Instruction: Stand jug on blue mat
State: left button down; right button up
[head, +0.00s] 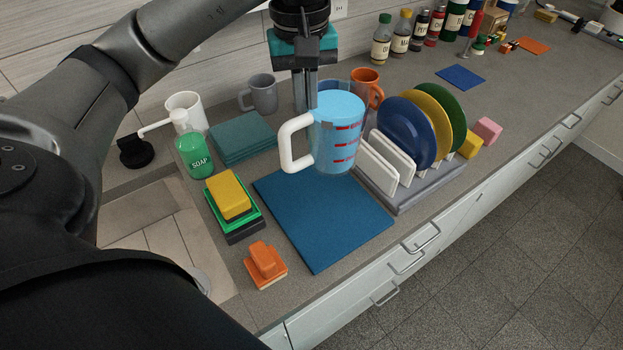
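The jug (339,142) is clear with light blue inside, red marks and a white handle (288,146) on its left. It is upright over the back right part of the large blue mat (322,230). Whether its base touches the mat or hangs a little above it is hard to tell. My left gripper (309,100) comes down from above, with its fingers at the jug's left rim near the handle top. It looks shut on the jug; the fingertips are partly hidden. My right gripper is not in view.
A dish rack (413,192) with plates stands close right of the jug. An orange mug (371,82) and grey mug (263,93) stand behind. The mat's front is clear.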

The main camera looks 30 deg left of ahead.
pick_arm(q)
notch_tip(320, 180, down, 16)
jog(key=b, duration=0.1)
dwell(0.4)
jog(key=shift+f, duration=0.1)
jog(key=c, duration=1.5)
grip_release()
jog(key=shift+f, duration=0.2)
jog(key=shift+c, duration=0.2)
jog(key=o, duration=0.5)
jog(key=shift+r, duration=0.1)
jog(key=shift+c, duration=0.2)
